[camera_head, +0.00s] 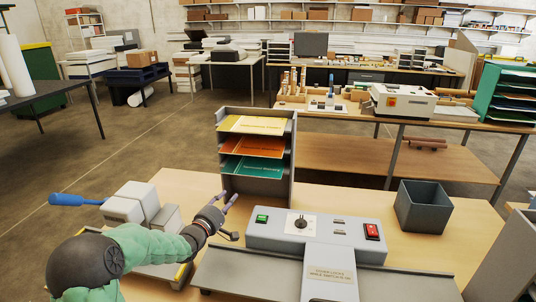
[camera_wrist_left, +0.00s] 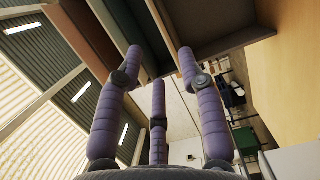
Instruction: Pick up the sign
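A grey shelf rack (camera_head: 292,150) stands on the wooden table. It holds a yellow sheet (camera_head: 257,125) on top, an orange sheet (camera_head: 258,146) in the middle and a green sheet (camera_head: 253,167) at the bottom. Which of them is the sign, I cannot tell. My left gripper (camera_head: 230,202) is in front of the rack's lower left, below the green sheet in the picture. Its purple fingers are spread and empty in the left wrist view (camera_wrist_left: 160,62), with the rack's shelves (camera_wrist_left: 205,25) beyond the fingertips. My right gripper is not in view.
The grey laminator (camera_head: 270,232) with a red switch (camera_head: 371,231) stands just right of my left gripper. A dark open bin (camera_head: 424,207) stands at the right. A grey device with a blue handle (camera_head: 75,200) is at the left. Bare table lies between laminator and bin.

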